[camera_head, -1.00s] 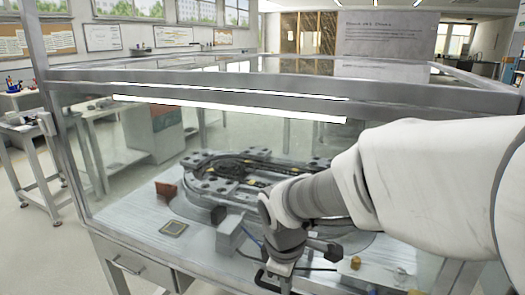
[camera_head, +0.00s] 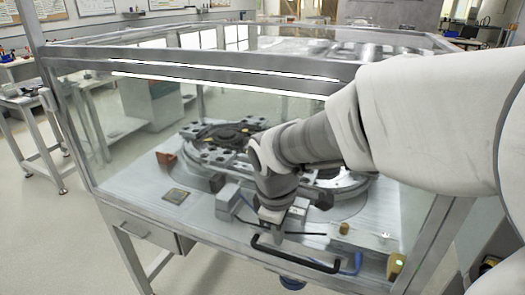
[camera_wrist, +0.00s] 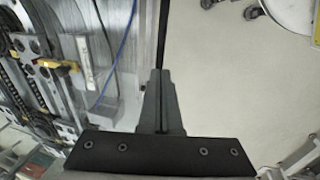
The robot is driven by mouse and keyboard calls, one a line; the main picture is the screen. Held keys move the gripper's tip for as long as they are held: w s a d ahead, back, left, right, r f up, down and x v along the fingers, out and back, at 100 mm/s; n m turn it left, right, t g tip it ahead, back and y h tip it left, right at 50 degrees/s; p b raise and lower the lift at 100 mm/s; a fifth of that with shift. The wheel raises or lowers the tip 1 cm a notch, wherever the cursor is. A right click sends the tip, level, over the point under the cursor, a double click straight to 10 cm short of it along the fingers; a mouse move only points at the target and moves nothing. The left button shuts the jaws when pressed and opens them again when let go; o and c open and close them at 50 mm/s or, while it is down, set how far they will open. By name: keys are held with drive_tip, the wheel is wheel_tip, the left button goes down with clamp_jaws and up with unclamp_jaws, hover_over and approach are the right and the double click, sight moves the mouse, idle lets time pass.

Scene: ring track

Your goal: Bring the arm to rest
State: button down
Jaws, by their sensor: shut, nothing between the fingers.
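My white arm reaches in from the right in the head view, and its grey wrist hangs down at the front of the bench. My gripper shows in the wrist view (camera_wrist: 158,78), with its two dark fingers together and nothing between them. In the head view its fingertips cannot be made out. The dark ring track (camera_head: 225,140) lies on the bench inside the glass enclosure, partly hidden by my arm. It also shows at the left of the wrist view (camera_wrist: 38,60). My fingers appear between the bench side and the open floor there.
A black bar handle (camera_head: 296,260) runs along the bench front, close below my wrist. The enclosure's metal rail (camera_head: 200,68) crosses behind my arm. A blue cable (camera_wrist: 122,55) lies left of my fingers. Clear floor (camera_wrist: 230,90) lies to the right.

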wheel_tip(320, 180, up, 8)
drive_tip(key=s+p, duration=0.1)
drive_tip(key=p, duration=0.1)
drive_tip(key=s+d+r+m+t+p, duration=0.3)
drive_tip(key=s+d+r+m+p, duration=0.4)
drive_tip(key=s+r+m, duration=0.3)
drive_tip(key=s+d+m, duration=0.1)
drive_tip(key=m, duration=0.1)
drive_tip(key=shift+s+r+m+t+y+p, duration=0.15)
drive_tip(key=shift+r+m+t+y+p, duration=0.15)
drive_tip(key=shift+r+m+y, duration=0.1)
drive_tip(key=shift+d, duration=0.25)
